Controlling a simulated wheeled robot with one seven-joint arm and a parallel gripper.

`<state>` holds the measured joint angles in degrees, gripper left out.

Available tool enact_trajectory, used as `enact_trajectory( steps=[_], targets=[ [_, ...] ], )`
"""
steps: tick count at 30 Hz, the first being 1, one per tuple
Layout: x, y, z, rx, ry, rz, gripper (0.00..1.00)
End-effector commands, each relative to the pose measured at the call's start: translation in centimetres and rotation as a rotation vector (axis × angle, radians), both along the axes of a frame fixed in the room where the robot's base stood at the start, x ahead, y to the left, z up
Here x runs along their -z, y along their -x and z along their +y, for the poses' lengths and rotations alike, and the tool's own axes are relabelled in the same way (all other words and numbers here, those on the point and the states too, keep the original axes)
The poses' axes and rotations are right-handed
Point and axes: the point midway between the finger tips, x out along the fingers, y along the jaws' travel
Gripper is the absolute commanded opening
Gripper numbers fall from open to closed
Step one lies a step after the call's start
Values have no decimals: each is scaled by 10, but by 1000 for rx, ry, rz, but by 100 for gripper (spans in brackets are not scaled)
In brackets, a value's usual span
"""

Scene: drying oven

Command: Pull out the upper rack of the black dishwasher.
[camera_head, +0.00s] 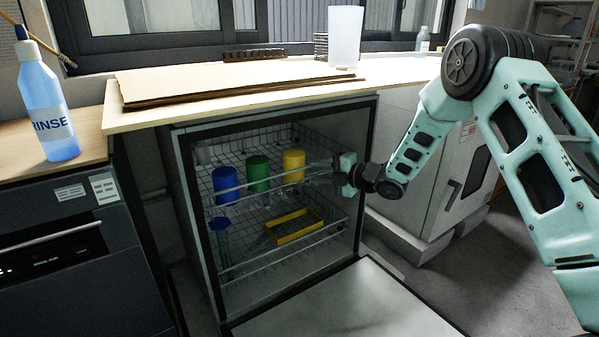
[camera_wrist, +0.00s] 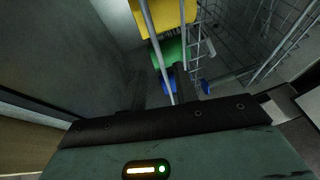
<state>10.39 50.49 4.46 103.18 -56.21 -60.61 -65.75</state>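The black dishwasher (camera_head: 190,215) stands under the worktop with its door (camera_head: 345,305) folded down in front. Its upper rack (camera_head: 265,183) is a wire basket inside the cavity. It holds a blue cup (camera_head: 227,187), a green cup (camera_head: 258,174) and a yellow cup (camera_head: 293,166). My gripper (camera_head: 326,174) is at the right part of the upper rack's front rail, reaching in from the right. In the wrist view, rack bars (camera_wrist: 158,50) run down to my gripper's edge. The fingertips are hidden or too dark to tell whether they grip the rail.
The lower rack (camera_head: 285,248) holds a yellow frame (camera_head: 300,226) and a blue item (camera_head: 220,225). A white cabinet (camera_head: 440,185) stands right of the dishwasher. A rinse bottle (camera_head: 47,105) stands on the left counter. The space above the lowered door is clear.

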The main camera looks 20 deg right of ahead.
Motion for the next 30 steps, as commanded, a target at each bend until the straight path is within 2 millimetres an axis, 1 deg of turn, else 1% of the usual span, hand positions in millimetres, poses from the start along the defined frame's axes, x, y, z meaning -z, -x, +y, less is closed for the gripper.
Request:
enact_trajectory(
  steps=[1,3,6,10,15,24,26,27,28,30],
  targets=[
    [4,-8,9,-4,-1,-1,30],
    [6,-18,17,-3,-1,-1,30],
    [9,-31,28,-2,-1,-1,30],
    [12,-44,39,-1,-1,-1,30],
    [13,-52,46,0,-1,1,30],
    [13,-53,46,0,-1,1,30],
    [13,-53,46,0,-1,1,13],
    [13,-53,46,0,-1,1,2],
    [13,-53,46,0,-1,1,0],
    [13,-53,46,0,-1,1,0]
  ],
)
